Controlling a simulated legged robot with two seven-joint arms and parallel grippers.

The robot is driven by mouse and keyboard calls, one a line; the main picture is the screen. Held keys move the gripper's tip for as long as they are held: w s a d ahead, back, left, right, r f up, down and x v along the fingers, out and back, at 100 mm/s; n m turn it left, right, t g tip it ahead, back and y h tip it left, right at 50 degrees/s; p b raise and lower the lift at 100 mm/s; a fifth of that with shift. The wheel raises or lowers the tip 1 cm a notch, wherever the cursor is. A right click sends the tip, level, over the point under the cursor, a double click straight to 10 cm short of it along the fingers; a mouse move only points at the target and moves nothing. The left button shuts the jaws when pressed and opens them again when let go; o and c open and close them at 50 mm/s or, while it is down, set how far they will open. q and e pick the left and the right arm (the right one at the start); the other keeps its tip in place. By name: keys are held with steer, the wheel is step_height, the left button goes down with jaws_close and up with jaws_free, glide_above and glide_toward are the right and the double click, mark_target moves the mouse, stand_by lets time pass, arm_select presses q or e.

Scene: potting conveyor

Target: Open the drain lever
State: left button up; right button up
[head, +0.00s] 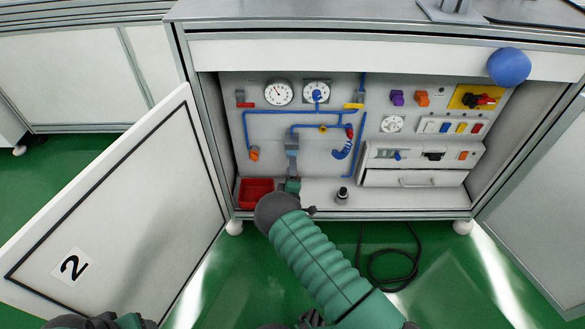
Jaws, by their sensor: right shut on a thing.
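An open cabinet holds a panel with blue pipes (245,130). A grey filter-like unit (292,143) hangs from the pipe left of the panel's middle, above the cabinet floor. My right gripper (292,185) is at the lower end of this unit, just right of the red tray. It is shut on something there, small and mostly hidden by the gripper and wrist. I cannot make out the drain lever itself; it may be what the jaws hide. Other handles show: a red one (246,105) at upper left and a yellow one (353,106). My left gripper does not show clearly.
A red tray (256,206) stands on the cabinet floor. A small black-topped item (342,195) stands to the right. A drawer unit (415,179) fills the right. The open left door (110,205) bears a 2. A black cable (390,270) lies on the green floor.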

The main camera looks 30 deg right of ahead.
steer(key=shift+w+a+f+n, duration=0.1)
steer(key=shift+a+n, duration=0.1)
steer(key=shift+n, duration=0.35)
steer(key=shift+w+a+f+n, duration=0.1)
steer(key=shift+a+n, duration=0.05)
steer(key=shift+n, duration=0.4)
steer(key=o, duration=1.4)
steer(key=shift+s, duration=0.1)
steer(key=p+v, duration=0.8)
steer(key=v, duration=0.8)
steer(key=shift+s+a, duration=0.1)
steer(key=shift+s, duration=0.35)
